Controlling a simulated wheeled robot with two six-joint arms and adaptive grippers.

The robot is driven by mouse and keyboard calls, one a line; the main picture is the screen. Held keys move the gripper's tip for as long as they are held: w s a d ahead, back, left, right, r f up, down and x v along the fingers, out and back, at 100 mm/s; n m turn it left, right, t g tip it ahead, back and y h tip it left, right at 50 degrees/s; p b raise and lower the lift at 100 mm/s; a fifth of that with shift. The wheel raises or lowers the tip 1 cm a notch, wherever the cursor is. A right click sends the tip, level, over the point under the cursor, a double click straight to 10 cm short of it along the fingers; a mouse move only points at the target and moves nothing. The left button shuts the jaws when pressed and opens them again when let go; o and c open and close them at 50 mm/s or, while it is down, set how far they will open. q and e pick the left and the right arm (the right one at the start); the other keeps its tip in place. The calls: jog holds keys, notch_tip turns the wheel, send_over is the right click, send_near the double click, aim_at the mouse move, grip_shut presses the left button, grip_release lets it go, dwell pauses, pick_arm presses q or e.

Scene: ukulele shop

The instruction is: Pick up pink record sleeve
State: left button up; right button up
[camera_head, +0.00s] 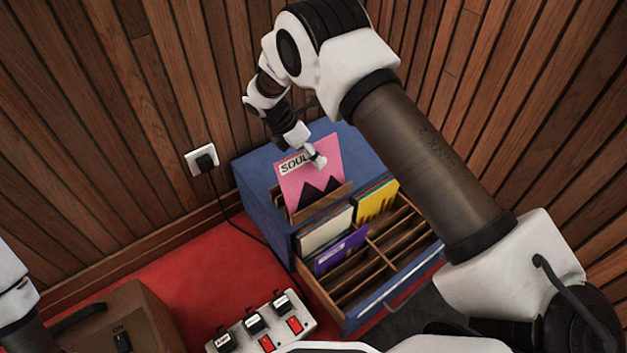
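The pink record sleeve (327,153), marked "SOUL" with dark zigzag shapes at its bottom, stands upright and slightly tilted in the rear left part of the blue record drawer (390,310). It rises higher than the sleeves in front of it, and its lower edge is hidden behind a wooden divider. My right gripper (317,161) is at its top edge from above. One finger lies across the front of the sleeve; the other is hidden behind it. The gripper looks shut on the sleeve.
Cream sleeves (325,232), a yellow sleeve (376,202) and a purple sleeve (341,249) stand in the drawer. A pedal board (260,325) and a brown amplifier (120,318) are on the red floor. Wood-panelled walls, with a socket (202,160), close in behind.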

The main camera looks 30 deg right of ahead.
jog(key=shift+f+p, duration=0.25)
jog(key=shift+p, duration=0.15)
dwell(0.4)
grip_shut()
